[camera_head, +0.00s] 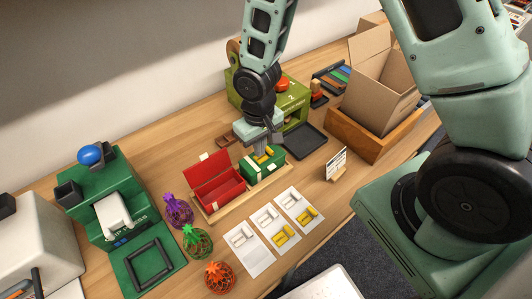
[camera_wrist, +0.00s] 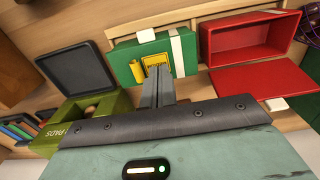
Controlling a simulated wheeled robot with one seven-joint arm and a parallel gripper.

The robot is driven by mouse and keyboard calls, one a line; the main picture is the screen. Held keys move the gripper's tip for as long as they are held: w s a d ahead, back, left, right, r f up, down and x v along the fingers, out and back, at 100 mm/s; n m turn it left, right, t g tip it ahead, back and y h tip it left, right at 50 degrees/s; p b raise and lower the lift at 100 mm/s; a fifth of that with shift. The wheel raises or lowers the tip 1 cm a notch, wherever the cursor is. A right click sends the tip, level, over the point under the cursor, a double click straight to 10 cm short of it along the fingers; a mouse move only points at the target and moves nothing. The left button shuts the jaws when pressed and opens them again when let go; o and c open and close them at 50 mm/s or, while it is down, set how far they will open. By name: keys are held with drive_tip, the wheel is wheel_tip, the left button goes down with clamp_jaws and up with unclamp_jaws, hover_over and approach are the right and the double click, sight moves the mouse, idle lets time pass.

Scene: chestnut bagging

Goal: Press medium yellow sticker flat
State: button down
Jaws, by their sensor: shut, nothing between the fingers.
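A green box (camera_head: 262,173) with a white band stands shut beside the open red box (camera_head: 222,192). The green box also shows in the wrist view (camera_wrist: 188,66). A yellow sticker (camera_wrist: 155,60) lies on its face, with a small yellow cylinder-like piece (camera_wrist: 137,72) beside it. My gripper (camera_head: 260,150) is shut and empty, pointing down over the green box. In the wrist view the closed fingertips (camera_wrist: 158,70) overlap the sticker's lower part and hide it. I cannot tell whether they touch it or whether the sticker is fully flat.
White cards (camera_head: 265,220) with yellow stickers lie in front of the boxes. Several netted bags (camera_head: 197,242) stand to the left, near a green machine (camera_head: 112,190). A dark tray (camera_head: 304,140), an olive machine (camera_head: 290,98) and a cardboard box (camera_head: 377,85) stand behind and right.

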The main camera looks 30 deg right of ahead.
drive_tip(key=shift+f+b, duration=0.7)
drive_tip(key=shift+f, duration=0.25)
idle(1.5)
drive_tip(key=shift+r, duration=0.1)
drive_tip(key=shift+r+p, duration=2.9)
drive_tip(key=shift+r, duration=0.55)
drive_tip(key=s+a+r+n, duration=0.2)
drive_tip(key=s+a+r, duration=0.1)
drive_tip(key=s+r, duration=0.6)
drive_tip(key=s+a+r+n+b, duration=0.1)
drive_tip(key=s+a+r+n, duration=0.2)
drive_tip(key=s+r, duration=0.5)
drive_tip(key=shift+s+a+r+n+y, duration=0.15)
drive_tip(key=shift+s+r+n+y, duration=0.2)
drive_tip(key=shift+s, duration=0.2)
